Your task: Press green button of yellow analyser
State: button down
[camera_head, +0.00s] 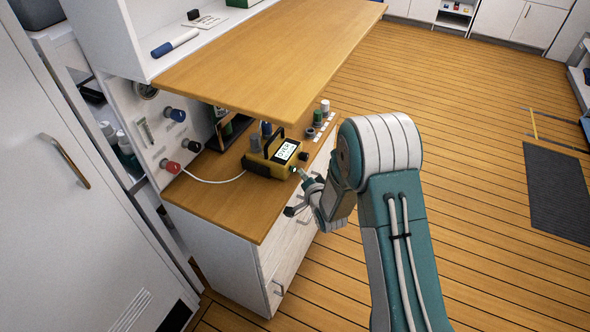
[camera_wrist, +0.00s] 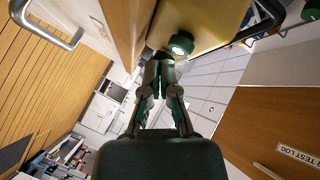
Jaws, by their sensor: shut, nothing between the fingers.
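The yellow analyser (camera_head: 259,162) sits on the lower wooden counter, its display reading "OVER". In the wrist view its yellow body (camera_wrist: 205,22) fills the top. A round green button with a bright lit centre (camera_wrist: 181,44) shows on it, just beyond my fingertips. My gripper (camera_head: 299,173) is at the analyser's front right corner. In the wrist view my gripper (camera_wrist: 160,62) is shut and empty, its tips slightly below and left of the button. I cannot tell whether they touch it. In the head view the button is too small to make out clearly.
A wooden shelf (camera_head: 270,60) overhangs the counter behind the analyser. Red, black and blue knobs (camera_head: 173,167) are on the wall panel at left, with a white cable (camera_head: 215,181) running to the analyser. Small bottles (camera_head: 318,117) stand to its right. Open floor (camera_head: 480,130) lies to the right.

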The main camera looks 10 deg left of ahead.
jog(key=shift+a, duration=0.15)
jog(key=shift+w+a+r, duration=0.1)
jog(key=shift+w+a, duration=0.05)
jog(key=shift+a, duration=0.1)
jog(key=shift+w+a, duration=0.1)
jog(key=shift+a, duration=0.2)
dwell(0.9)
jog(key=shift+d, duration=0.15)
jog(key=shift+s+d, duration=0.3)
jog(key=shift+d, duration=0.3)
jog(key=shift+s+d, duration=0.35)
jog(key=shift+d, duration=0.6)
jog(key=shift+s+d, duration=0.3)
jog(key=shift+d, duration=0.6)
jog(key=shift+s+d, duration=0.35)
jog(key=shift+d, duration=0.6)
